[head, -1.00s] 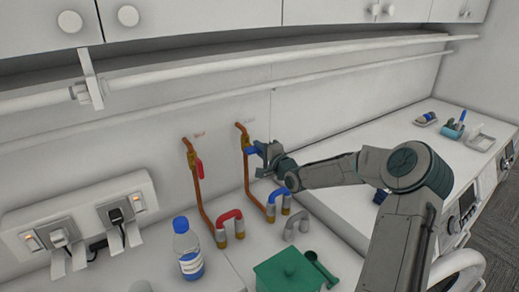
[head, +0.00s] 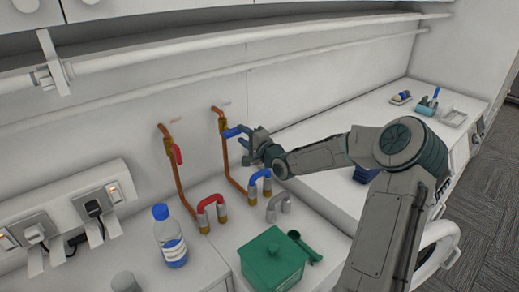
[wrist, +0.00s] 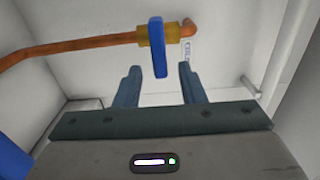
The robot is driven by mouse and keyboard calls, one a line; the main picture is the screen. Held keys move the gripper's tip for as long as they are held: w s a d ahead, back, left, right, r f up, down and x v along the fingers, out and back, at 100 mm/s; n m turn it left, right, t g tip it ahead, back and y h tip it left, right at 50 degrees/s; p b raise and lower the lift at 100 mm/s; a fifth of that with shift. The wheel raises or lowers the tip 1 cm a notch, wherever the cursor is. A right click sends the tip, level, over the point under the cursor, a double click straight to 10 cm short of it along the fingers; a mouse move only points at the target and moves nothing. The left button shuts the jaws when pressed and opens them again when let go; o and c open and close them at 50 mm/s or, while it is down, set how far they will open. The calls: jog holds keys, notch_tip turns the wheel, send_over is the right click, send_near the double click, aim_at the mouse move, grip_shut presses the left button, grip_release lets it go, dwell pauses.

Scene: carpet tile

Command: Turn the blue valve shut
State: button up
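The blue valve handle (head: 235,131) sits on a brass valve body on the right copper pipe (head: 226,158) against the back wall. It sticks out to the right, crosswise to the pipe. In the wrist view the blue handle (wrist: 157,50) also lies across the copper pipe (wrist: 85,44). My gripper (head: 249,142) is at the handle's free end. In the wrist view my gripper (wrist: 158,76) is open, with one finger on each side of the handle's end and a visible gap to both. Whether anything touches is not clear.
A red valve handle (head: 176,153) is on the left pipe. Below are red (head: 211,201) and blue (head: 260,176) pipe bends and a grey one (head: 278,203). A bottle (head: 170,238) and a green lidded box (head: 272,262) stand in front. A rail (head: 200,48) runs above.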

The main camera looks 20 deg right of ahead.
jog(key=b+v, duration=0.1)
jog(key=v, duration=0.9)
jog(key=shift+b, duration=0.35)
jog(key=shift+s, duration=0.1)
jog(key=s+a+f+n+g+h+b, duration=0.1)
jog(key=s+a+f+n+g+h, duration=0.2)
jog(key=s+f+n+g+h, duration=0.4)
jog(key=s+r+n+g, duration=0.1)
jog(key=s, duration=0.3)
jog(key=s+n+g+h, duration=0.1)
jog(key=s, duration=0.3)
jog(key=s+r+n+g+h+b, duration=0.1)
jog(key=s, duration=0.3)
jog(key=shift+a+r, duration=0.3)
jog(key=s+a+r+n+g+y, duration=0.1)
jog(key=s, duration=0.6)
jog(key=s+a+r+n+g+y, duration=0.1)
jog(key=s+a+n, duration=0.1)
jog(key=s, duration=0.5)
jog(key=shift+s+a+n+g+b, duration=0.25)
jog(key=shift+a+n+g+b, duration=0.05)
jog(key=shift+a+g+b, duration=0.1)
jog(key=shift+d, duration=0.15)
